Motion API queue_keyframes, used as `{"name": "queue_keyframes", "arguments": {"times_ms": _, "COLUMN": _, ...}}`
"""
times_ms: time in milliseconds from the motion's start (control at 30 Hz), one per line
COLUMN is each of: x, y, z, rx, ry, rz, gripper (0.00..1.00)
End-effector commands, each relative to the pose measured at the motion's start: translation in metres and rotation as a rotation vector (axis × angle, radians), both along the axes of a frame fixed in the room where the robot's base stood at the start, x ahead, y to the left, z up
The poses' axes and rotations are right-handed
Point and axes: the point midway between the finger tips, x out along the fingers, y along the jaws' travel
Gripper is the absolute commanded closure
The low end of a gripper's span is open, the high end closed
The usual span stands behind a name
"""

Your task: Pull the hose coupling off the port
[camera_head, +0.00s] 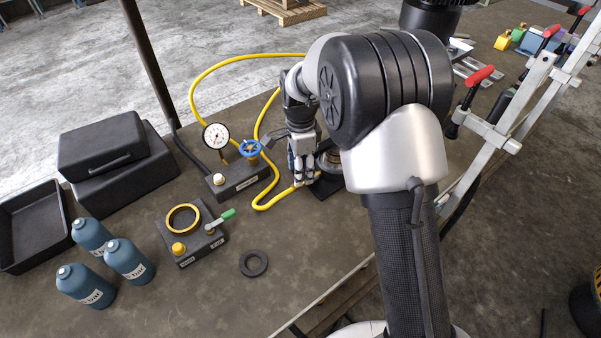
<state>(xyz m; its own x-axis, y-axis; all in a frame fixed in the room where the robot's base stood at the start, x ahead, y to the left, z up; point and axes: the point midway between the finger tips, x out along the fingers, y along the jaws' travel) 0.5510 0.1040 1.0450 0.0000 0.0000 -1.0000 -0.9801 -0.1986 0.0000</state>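My gripper (304,181) points down at the middle of the table, left of my large arm joint. Its fingertips are at or very near the end of the yellow hose (268,206). The hose coupling is small and mostly hidden at the fingertips, so I cannot tell whether they are closed on it. A round metal part (331,160) on a dark base plate (325,189) stands just right of the gripper, partly covered by my arm. The port cannot be made out clearly.
A block with a pressure gauge (217,136) and a blue handwheel (250,148) stands left of the gripper. A fixture with a brass ring (183,219), a black ring (254,263), several blue bottles (129,260), a black case (105,150) and metal rails (497,135) surround it.

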Motion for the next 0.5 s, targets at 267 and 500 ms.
{"name": "queue_keyframes", "arguments": {"times_ms": 267, "x": -0.0003, "y": -0.0001, "z": -0.0114, "rx": 0.000, "ry": 0.001, "rz": 0.000, "gripper": 0.57}}
{"name": "queue_keyframes", "arguments": {"times_ms": 500, "x": -0.0002, "y": 0.0000, "z": -0.0109, "rx": 0.000, "ry": 0.000, "rz": 0.000, "gripper": 0.63}}
